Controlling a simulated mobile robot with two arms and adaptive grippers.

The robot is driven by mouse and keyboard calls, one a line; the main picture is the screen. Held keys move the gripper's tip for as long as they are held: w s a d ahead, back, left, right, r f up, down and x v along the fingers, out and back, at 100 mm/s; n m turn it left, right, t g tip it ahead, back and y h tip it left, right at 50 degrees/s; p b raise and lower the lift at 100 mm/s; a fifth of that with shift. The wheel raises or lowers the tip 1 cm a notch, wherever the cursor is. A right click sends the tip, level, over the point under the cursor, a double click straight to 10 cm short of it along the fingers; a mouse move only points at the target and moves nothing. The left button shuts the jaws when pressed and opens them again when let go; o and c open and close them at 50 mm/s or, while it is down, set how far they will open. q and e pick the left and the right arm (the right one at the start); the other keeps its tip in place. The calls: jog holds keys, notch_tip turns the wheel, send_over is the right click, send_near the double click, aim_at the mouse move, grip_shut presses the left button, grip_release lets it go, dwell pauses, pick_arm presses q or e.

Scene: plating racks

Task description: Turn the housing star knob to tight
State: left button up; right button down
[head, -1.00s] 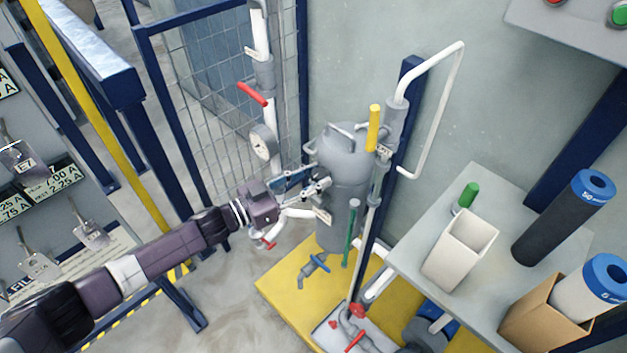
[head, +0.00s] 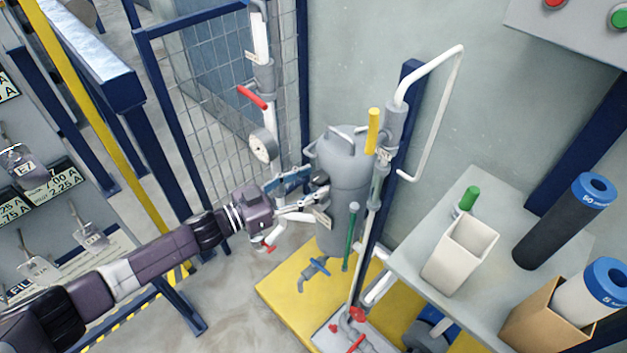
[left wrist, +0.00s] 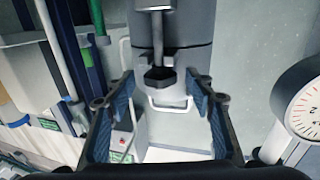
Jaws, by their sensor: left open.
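The filter housing (head: 343,160) is a grey upright cylinder with a domed top, standing at the centre of the head view. In the left wrist view the grey housing wall (left wrist: 185,60) fills the upper middle. A dark, faceted star knob (left wrist: 160,78) sits on a grey stem there. My left gripper (head: 322,192) is beside the housing in the head view, fingers towards it. In the left wrist view its two blue-padded fingers (left wrist: 160,88) are spread either side of the knob, with gaps showing. The knob is hard to make out in the head view. My right gripper is not in view.
A pressure gauge (head: 263,146) and white pipe with a red lever (head: 251,97) stand close left of the housing. A yellow-handled valve (head: 373,130) and pipe stand to its right. A grey table (head: 410,258) holds cups and cylinders. The yellow base (head: 285,290) lies below.

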pick_arm(q)
jog(key=v, duration=1)
jog(key=shift+s+a, duration=0.25)
jog(key=shift+a, duration=0.05)
